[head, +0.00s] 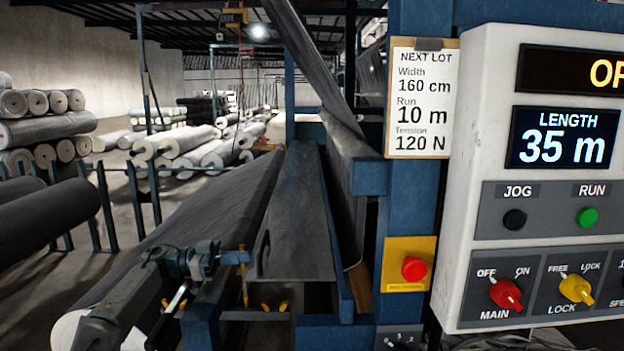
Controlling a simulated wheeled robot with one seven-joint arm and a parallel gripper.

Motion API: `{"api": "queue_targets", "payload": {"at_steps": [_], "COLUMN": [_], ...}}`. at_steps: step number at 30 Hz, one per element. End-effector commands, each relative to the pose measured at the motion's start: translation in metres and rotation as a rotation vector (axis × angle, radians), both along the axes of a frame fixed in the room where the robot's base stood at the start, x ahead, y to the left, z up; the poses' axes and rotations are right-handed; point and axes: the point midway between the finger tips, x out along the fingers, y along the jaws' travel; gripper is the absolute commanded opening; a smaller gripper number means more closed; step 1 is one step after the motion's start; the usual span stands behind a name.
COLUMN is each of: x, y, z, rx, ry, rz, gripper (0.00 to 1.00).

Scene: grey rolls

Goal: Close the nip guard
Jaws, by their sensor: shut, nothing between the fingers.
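A long dark grey panel (292,215), which looks like the nip guard, runs away from me between the large fabric roll (215,205) and the blue machine frame. I cannot tell from this view how far open it stands. A thin yellow upright piece (243,283) stands just below the gripper.
A white control box (470,140) with dials and buttons stands at right. A red stop button (414,268) sits on a yellow plate on the blue post. A lot card (421,98) hangs above. Blue rails (105,205) and stacked rolls (45,130) stand at left.

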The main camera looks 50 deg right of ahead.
Motion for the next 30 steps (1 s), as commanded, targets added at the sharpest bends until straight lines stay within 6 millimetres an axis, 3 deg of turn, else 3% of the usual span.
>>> {"api": "queue_targets", "payload": {"at_steps": [1,20,26,30], "x": [-0.003,-0.005,0.007,0.029], "y": [-0.003,-0.005,0.005,0.025], "z": [-0.010,-0.015,-0.017,-0.018], "rx": [0.012,0.015,0.013,0.009], "ry": [0.001,0.006,0.008,0.009], "rz": [-0.013,-0.024,-0.020,-0.004], "gripper": [0.00,0.00,0.00,0.00]}}
